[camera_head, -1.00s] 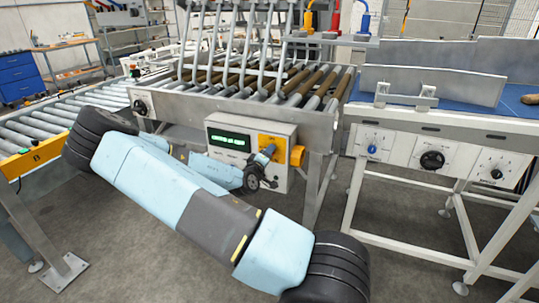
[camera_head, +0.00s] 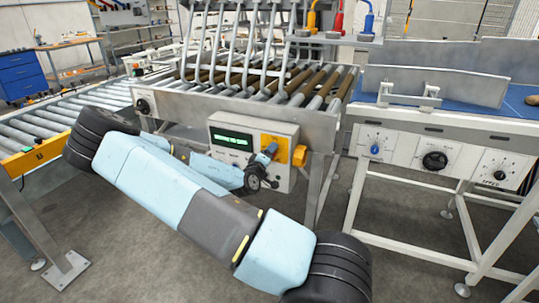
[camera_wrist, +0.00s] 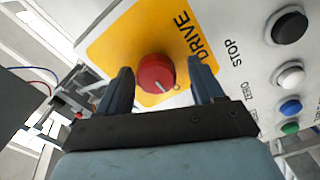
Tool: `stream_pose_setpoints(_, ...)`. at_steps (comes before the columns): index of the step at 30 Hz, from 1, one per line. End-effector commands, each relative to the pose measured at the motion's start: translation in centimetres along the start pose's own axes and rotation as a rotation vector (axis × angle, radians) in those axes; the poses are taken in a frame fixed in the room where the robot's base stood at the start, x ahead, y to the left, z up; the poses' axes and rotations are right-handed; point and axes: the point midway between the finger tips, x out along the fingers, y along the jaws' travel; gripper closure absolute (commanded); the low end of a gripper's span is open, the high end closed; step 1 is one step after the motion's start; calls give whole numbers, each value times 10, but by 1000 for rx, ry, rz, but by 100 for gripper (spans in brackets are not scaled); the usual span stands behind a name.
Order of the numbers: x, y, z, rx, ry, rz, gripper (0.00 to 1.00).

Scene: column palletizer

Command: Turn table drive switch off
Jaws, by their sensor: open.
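The drive switch (camera_wrist: 156,74) is a red round knob on a yellow plate (camera_wrist: 122,38) marked DRIVE in the wrist view. My gripper (camera_wrist: 159,66) is open, with one dark fingertip on each side of the knob. I cannot tell whether either finger touches it. In the head view, my gripper (camera_head: 268,155) is at the front of the grey control box (camera_head: 285,130). There the yellow plate (camera_head: 284,150) shows beside it, but the red knob is hidden or too small to make out.
In the wrist view, a black button (camera_wrist: 290,27), a white button (camera_wrist: 291,76), a blue button (camera_wrist: 291,107) and a green button (camera_wrist: 290,128) sit right of the plate. The box has a lit green display (camera_head: 232,138). A roller conveyor (camera_head: 55,121) stands left, a blue-belt conveyor (camera_head: 445,118) right.

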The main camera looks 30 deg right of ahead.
Motion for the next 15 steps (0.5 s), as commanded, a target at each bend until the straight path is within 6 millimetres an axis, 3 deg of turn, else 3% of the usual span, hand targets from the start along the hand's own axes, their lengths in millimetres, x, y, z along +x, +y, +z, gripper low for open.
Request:
stream_pose_setpoints(5,-20,-1,-1,-1,1,-2,33)
stream_pose_setpoints(15,-80,-2,-1,-1,3,-3,33)
